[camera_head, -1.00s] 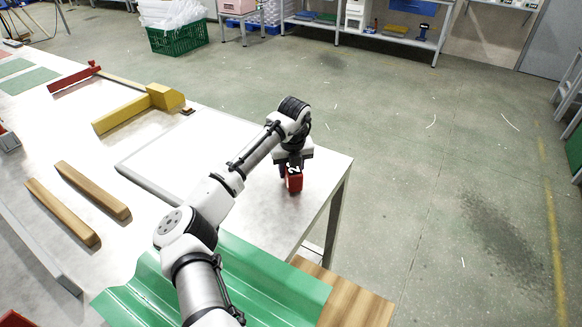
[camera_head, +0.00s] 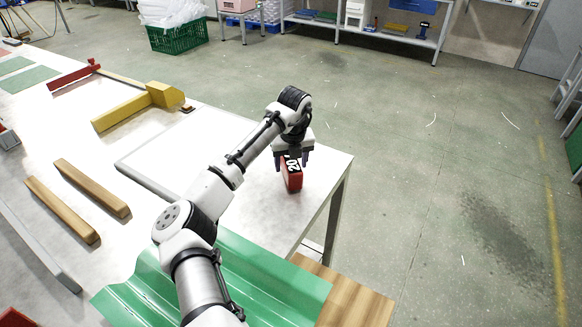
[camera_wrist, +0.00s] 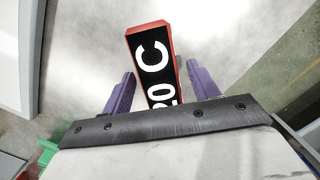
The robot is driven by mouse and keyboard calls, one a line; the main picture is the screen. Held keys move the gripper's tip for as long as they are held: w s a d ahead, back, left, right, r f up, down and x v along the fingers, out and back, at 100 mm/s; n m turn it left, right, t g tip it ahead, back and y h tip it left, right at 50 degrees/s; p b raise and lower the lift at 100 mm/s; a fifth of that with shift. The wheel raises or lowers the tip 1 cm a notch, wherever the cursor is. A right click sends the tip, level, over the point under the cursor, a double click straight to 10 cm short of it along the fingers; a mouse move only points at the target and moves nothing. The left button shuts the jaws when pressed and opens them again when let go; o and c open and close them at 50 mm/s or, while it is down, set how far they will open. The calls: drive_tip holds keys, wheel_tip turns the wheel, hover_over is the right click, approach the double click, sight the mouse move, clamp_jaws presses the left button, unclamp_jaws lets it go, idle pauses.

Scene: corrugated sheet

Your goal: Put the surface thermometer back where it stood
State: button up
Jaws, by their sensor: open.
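The surface thermometer (camera_head: 293,178) is a red block with a black face and white characters. It stands on the pale table near its right corner. In the wrist view the thermometer (camera_wrist: 152,62) shows "20 C" on its face, between the two purple fingers. My gripper (camera_head: 290,160) is open above and around its near part, with a gap on each side. The thermometer's lower end is hidden behind the gripper body in the wrist view.
The pale table (camera_head: 240,225) has free room left of the thermometer. Its right edge is close by, with open floor beyond. A green corrugated sheet (camera_head: 270,285) lies at the front. Two wooden bars (camera_head: 92,189) and a yellow tool (camera_head: 135,108) lie to the left.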

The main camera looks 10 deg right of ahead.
sight(293, 164)
drive_tip(key=r, duration=0.3)
drive_tip(key=s+r, duration=0.1)
drive_tip(key=r, duration=0.2)
drive_tip(key=r+b, duration=0.1)
drive_tip(key=r, duration=0.3)
drive_tip(key=shift+s, duration=0.2)
